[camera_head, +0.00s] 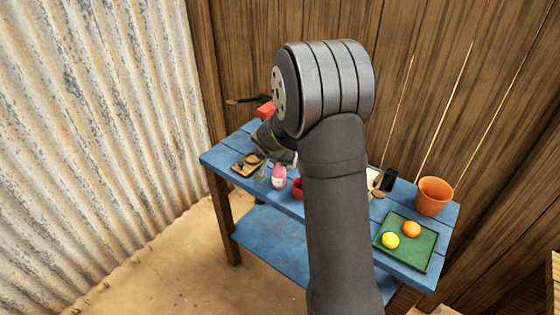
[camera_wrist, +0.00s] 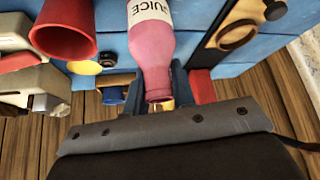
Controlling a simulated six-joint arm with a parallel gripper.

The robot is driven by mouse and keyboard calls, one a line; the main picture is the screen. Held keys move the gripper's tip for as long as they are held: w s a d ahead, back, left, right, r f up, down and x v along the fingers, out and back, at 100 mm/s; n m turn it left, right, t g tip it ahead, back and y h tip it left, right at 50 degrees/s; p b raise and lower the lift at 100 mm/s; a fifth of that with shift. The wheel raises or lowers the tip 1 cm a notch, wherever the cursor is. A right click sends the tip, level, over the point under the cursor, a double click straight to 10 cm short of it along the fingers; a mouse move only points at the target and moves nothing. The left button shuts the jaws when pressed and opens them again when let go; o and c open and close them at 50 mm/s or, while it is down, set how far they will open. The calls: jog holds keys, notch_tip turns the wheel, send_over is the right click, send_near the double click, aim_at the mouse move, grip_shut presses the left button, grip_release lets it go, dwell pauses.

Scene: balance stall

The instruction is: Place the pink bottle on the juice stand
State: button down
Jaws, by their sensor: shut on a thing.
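The pink bottle (camera_wrist: 153,62) has a white label reading JUICE and lies between the two fingers of my gripper (camera_wrist: 153,92) in the wrist view. My gripper is shut on the bottle's narrow end, which points toward the wrist. In the head view the bottle (camera_head: 279,178) looks roughly upright at the front of the blue table, partly hidden by my arm. Whether it touches the table is unclear. A wooden board (camera_head: 239,171) with dark round pieces is left of it and also shows in the wrist view (camera_wrist: 207,52). I cannot tell if this is the juice stand.
A red cup (camera_wrist: 63,30) stands close beside the bottle. A green tray (camera_head: 416,254) with a yellow and an orange ball, and an orange pot (camera_head: 434,195), are at the right of the blue table (camera_head: 221,155). A red object (camera_head: 265,110) is at the back left. My arm hides the middle.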

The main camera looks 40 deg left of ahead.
jog(key=c, duration=1.2)
grip_release()
jog(key=v, duration=1.2)
jog(key=x, duration=1.2)
jog(key=shift+r, duration=1.4)
